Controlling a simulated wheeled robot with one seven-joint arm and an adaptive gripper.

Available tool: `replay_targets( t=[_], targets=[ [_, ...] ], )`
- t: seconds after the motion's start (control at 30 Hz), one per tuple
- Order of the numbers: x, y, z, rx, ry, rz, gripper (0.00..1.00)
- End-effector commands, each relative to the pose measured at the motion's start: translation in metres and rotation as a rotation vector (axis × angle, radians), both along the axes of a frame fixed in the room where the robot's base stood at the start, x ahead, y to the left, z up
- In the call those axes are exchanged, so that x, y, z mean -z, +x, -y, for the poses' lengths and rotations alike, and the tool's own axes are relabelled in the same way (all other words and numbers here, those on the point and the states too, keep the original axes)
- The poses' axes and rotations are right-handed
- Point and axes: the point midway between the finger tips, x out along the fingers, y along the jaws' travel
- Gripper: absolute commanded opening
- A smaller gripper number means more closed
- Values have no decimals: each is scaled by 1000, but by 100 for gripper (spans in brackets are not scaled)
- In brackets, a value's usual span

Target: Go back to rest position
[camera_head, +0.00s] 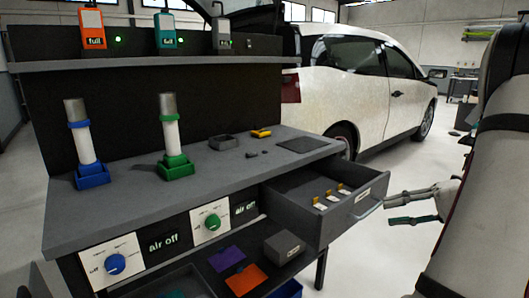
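My gripper (389,212) is at the right of the view, with its two fingers pointing left and a gap between them. It is open, and nothing shows between the fingers. The fingertips are close to the handle (367,210) of the pulled-out drawer (315,228), just to its right in the picture. I cannot tell whether they touch it. My arm fills the right edge.
The drawer juts from the grey workbench (215,207) and holds several small yellow-and-white items. A blue-based cylinder (86,150) and a green-based cylinder (171,140) stand on the bench. A white car (350,85) is behind. Open floor lies around my gripper.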

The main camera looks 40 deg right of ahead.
Motion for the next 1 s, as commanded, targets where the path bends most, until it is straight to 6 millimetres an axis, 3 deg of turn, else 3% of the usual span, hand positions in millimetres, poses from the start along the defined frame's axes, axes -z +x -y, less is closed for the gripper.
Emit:
replay_targets(
  t=[0.03, 0.1, 0.2, 0.37, 0.5, 0.6, 0.73, 0.83, 1.0],
  targets=[
    [-13, 20, -28, -76, -15, -35, 30],
    [-24, 39, -68, -177, -31, -97, 30],
    [-38, 56, -126, -312, -70, -187, 30],
    [-51, 59, -213, -507, -171, -321, 30],
    [-55, 42, -278, -655, -297, -422, 30],
    [-55, 22, -315, -748, -406, -479, 30],
    [-50, -10, -350, -845, -567, -530, 30],
    [-44, -34, -366, -902, -697, -548, 30],
    [-34, -62, -376, -950, -874, -545, 30]
  ],
)
